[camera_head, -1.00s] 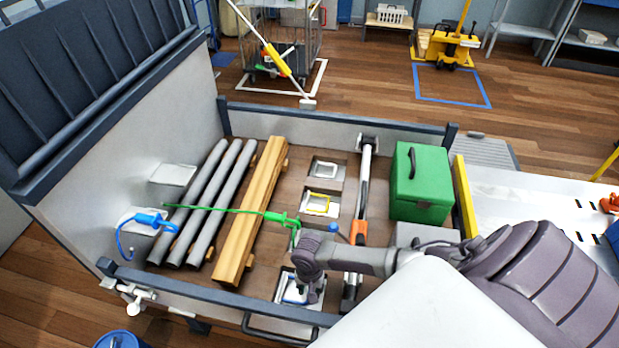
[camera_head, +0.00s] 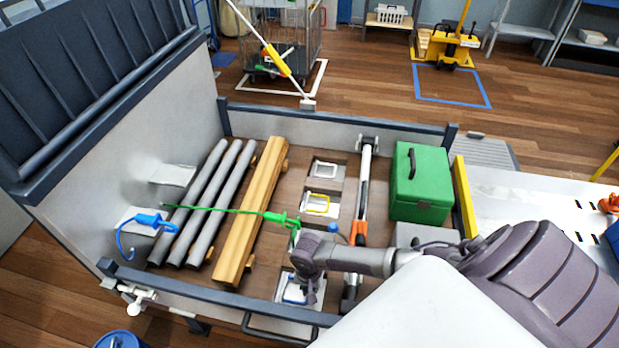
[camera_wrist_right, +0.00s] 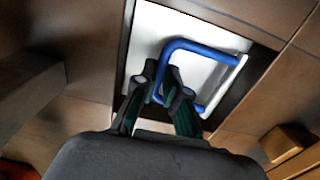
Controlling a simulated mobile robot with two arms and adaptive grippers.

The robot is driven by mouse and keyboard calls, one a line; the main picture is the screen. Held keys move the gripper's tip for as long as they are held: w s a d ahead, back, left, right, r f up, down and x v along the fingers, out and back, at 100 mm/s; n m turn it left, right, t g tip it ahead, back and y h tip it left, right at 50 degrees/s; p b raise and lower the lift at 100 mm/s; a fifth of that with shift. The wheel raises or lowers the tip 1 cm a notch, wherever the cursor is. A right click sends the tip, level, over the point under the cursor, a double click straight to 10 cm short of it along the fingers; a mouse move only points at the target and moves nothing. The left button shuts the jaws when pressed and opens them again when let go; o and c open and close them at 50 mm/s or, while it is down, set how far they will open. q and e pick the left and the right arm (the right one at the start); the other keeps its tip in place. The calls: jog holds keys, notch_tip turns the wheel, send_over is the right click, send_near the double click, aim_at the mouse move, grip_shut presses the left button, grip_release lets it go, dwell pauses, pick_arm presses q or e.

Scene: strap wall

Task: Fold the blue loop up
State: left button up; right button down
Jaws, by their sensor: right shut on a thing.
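The blue loop (camera_wrist_right: 200,48) is a bent bar on a white plate (camera_wrist_right: 150,38) set in the floor of the bed. In the wrist view its near leg runs down to my right gripper (camera_wrist_right: 165,92), whose fingers are shut on it. My left gripper is out of view.
A green hook and strap (camera_head: 275,217) cross the wooden beam (camera_head: 252,205) and grey pipes. An orange-and-grey bar (camera_head: 358,232) and green box (camera_head: 420,185) stand right; a dark rail (camera_head: 230,303) runs in front.

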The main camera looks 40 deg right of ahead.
jog(key=shift+w+a+r+g+h+p, duration=0.1)
jog(key=shift+r+g+h+p, duration=0.1)
jog(key=shift+r+p, duration=0.25)
jog(key=shift+w+a+r+g+h+p, duration=0.1)
jog(key=shift+r+g+p, duration=0.15)
jog(key=shift+p, duration=0.4)
jog(key=shift+w+a+r+g+h+p, duration=0.15)
jog(key=shift+r+g+h+p, duration=0.2)
jog(key=shift+g+h+p, duration=0.2)
jog(key=shift+w+a+r+g+h, duration=0.25)
jog(key=shift+g+h, duration=0.1)
jog(key=shift+g, duration=0.15)
jog(key=shift+w+a+r+g+h+b, duration=0.15)
jog(key=shift+w+r+g+h+b, duration=0.15)
jog(key=shift+g+h+b, duration=0.2)
jog(key=shift+w+a+r+g+h+b, duration=0.15)
jog(key=shift+r+g+h+b, duration=0.25)
jog(key=shift+g+h, duration=0.1)
jog(key=c, duration=1.2)
grip_release()
